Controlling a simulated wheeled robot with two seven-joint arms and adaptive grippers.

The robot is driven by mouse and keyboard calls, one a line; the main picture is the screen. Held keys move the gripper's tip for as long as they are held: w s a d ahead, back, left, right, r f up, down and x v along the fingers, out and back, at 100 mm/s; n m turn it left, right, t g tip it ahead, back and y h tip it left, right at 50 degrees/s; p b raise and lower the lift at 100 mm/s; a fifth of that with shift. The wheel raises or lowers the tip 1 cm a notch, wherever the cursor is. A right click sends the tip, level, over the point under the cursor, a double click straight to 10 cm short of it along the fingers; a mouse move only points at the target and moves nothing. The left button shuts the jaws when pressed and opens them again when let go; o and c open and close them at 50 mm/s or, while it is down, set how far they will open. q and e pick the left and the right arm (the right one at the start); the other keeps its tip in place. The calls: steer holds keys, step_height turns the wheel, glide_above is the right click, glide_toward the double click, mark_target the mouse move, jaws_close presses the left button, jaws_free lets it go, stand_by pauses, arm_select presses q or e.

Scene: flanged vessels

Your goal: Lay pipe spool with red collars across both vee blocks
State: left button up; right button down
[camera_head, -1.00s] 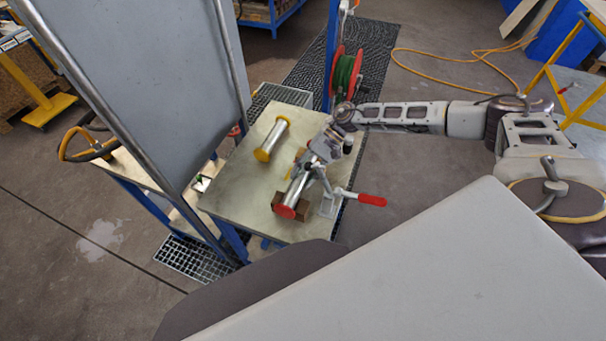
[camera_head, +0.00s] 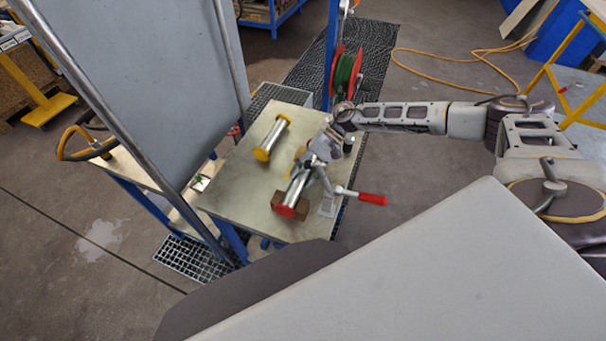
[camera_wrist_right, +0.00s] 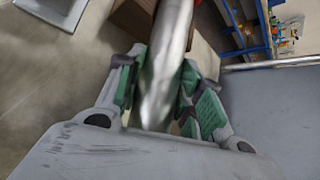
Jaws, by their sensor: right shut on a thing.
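The pipe spool with red collars (camera_head: 297,188) is a silver tube above the table's near right part. Its near red collar (camera_head: 285,211) shows; the far end is hidden by my right gripper (camera_head: 312,165). That gripper is shut on the tube. In the right wrist view the green-padded fingers (camera_wrist_right: 160,95) lie on either side of the tube (camera_wrist_right: 168,55). A brown vee block (camera_head: 300,214) is under the spool's near end; I cannot tell whether the tube touches its vee. The other vee block is not clearly visible behind the gripper. My left gripper is out of view.
A second spool with yellow collars (camera_head: 272,139) lies on the table (camera_head: 235,185), left of the gripper. A toggle clamp with a red handle (camera_head: 372,199) stands right of the held spool. A large grey panel (camera_head: 150,70) rises at the left. The table's left part is clear.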

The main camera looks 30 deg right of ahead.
steer(key=shift+f, duration=0.1)
steer(key=c, duration=1.2)
jaws_free()
steer(key=o, duration=0.3)
steer(key=shift+o, duration=0.2)
steer(key=shift+d, duration=0.3)
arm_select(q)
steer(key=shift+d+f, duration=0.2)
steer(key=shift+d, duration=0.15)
arm_select(e)
steer(key=v, duration=1.1)
steer(key=shift+w+d+r, duration=0.1)
steer(key=shift+r, duration=0.1)
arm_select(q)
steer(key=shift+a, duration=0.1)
